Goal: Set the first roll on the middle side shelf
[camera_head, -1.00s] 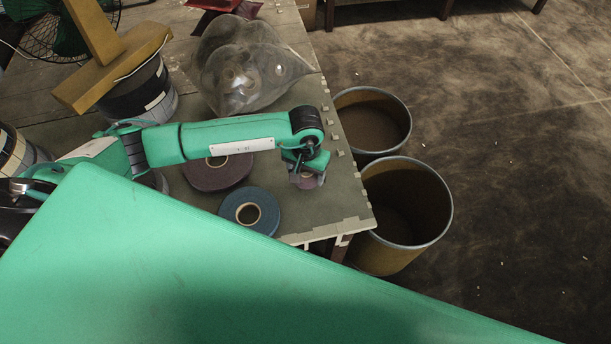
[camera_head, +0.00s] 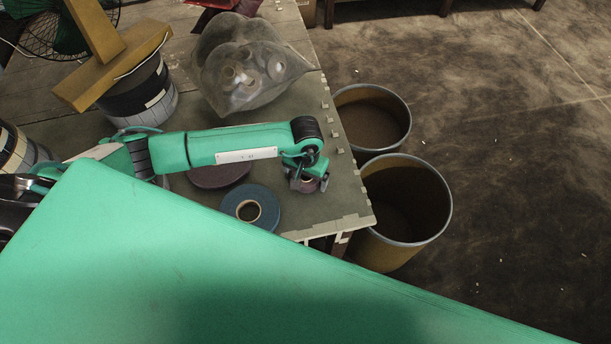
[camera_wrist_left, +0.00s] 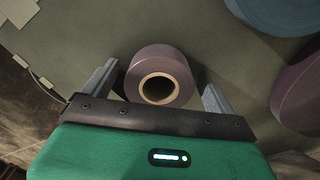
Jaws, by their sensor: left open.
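A small purple-brown tape roll (camera_wrist_left: 158,66) with a tan core lies flat on the table in the left wrist view. In the head view it shows (camera_head: 308,185) near the table's right edge, partly covered by my left gripper (camera_head: 307,181). In the left wrist view my left gripper (camera_wrist_left: 158,85) is open, with one finger on each side of the roll and small gaps beside it. A larger purple-brown roll (camera_head: 218,176) lies partly under my left arm. A blue-grey roll (camera_head: 261,203) lies in front of it. No side shelf can be made out.
Clear bags (camera_head: 245,75) with rolls inside lie behind my arm. Two open bins (camera_head: 372,118) (camera_head: 402,212) stand just off the table's right edge. A wooden stand (camera_head: 110,60) and a fan (camera_head: 48,35) are at the back left.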

